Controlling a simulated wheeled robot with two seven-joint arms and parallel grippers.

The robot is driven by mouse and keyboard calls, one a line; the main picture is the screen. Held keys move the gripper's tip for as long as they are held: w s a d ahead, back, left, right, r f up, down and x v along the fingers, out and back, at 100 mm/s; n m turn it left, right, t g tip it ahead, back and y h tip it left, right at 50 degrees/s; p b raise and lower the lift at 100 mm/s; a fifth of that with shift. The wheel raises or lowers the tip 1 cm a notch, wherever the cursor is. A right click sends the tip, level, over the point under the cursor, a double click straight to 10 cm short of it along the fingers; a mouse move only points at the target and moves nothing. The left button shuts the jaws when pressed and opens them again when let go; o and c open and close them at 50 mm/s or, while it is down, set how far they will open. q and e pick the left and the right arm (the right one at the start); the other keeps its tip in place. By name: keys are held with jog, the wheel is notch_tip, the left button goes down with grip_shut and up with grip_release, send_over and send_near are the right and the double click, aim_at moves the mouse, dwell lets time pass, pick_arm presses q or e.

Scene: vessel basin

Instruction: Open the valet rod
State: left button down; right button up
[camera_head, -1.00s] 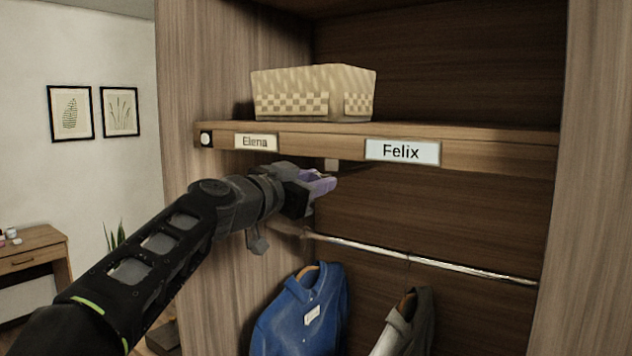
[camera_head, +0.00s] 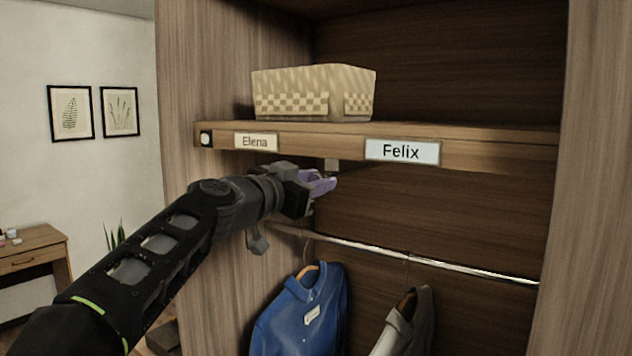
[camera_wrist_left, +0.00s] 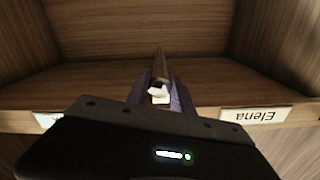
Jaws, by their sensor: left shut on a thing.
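The valet rod (camera_wrist_left: 159,66) shows in the left wrist view as a short brownish bar with a pale end piece (camera_wrist_left: 158,92) between the purple fingers. That view is upside down. My left gripper (camera_head: 322,184) is just below the front edge of the shelf (camera_head: 480,150), between the Elena and Felix labels, and it is shut on the rod's end. In the head view the fingers hide most of the rod. A small beige block (camera_head: 331,165) shows under the shelf just above the fingers. My right gripper is in neither view.
A woven basket (camera_head: 310,95) stands on the shelf. Below, a metal clothes rail (camera_head: 440,263) holds a blue shirt (camera_head: 305,310) and a grey garment (camera_head: 405,320). The wardrobe's left wall (camera_head: 190,90) is close behind my left arm. The space right of the gripper is free.

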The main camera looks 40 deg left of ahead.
pick_arm(q)
jog(key=shift+s, duration=0.1)
jog(key=s+b, duration=1)
jog(key=s, duration=1.2)
jog(key=shift+s+d, duration=0.2)
jog(key=shift+s, duration=0.15)
jog(key=c, duration=1.1)
grip_release()
